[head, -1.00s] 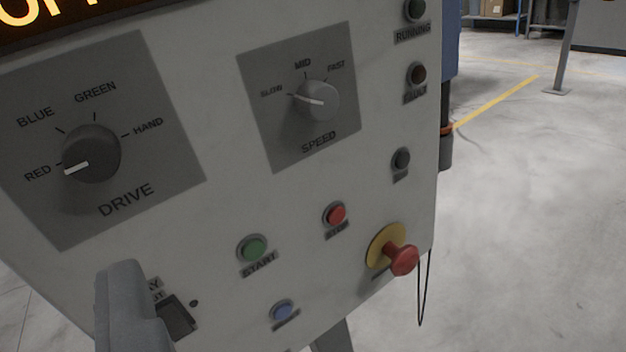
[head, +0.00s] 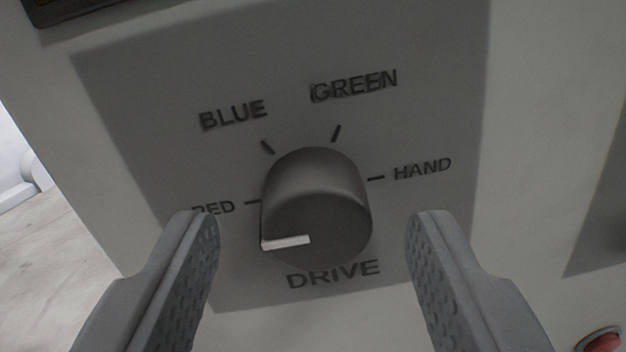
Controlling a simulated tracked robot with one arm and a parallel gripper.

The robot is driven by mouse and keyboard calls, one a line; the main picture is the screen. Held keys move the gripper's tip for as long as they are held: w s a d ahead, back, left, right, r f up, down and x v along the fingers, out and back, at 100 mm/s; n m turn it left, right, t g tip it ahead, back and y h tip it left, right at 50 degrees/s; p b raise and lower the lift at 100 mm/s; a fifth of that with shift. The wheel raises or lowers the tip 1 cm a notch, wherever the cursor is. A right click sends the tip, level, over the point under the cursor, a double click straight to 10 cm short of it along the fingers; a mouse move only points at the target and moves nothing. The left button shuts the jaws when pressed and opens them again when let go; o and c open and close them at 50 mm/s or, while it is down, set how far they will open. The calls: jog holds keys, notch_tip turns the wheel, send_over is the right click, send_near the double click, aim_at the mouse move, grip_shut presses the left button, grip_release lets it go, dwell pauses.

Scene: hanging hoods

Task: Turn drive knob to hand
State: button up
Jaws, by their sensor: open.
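The drive knob (head: 318,205) is a dark grey round knob on a grey plate (head: 440,60) in the middle of the head view. Its white pointer mark (head: 286,243) points left, toward the RED label (head: 213,208), which my left finger partly covers. The BLUE and GREEN labels are above the knob, and the HAND label (head: 422,169) is to its right. My gripper (head: 316,228) is open, with one finger on each side of the knob. Gaps show between both fingers and the knob; how far the tips are from the panel is hard to tell.
A red button (head: 604,342) shows at the lower right corner. A darker plate edge (head: 605,220) is at the right. The panel's left edge is in view, with pale floor beyond it. The panel around the knob is flat and clear.

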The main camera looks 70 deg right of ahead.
jog(key=shift+w+d, duration=0.15)
jog(key=shift+d, duration=0.25)
jog(key=c, duration=1)
jog(key=shift+o, duration=0.2)
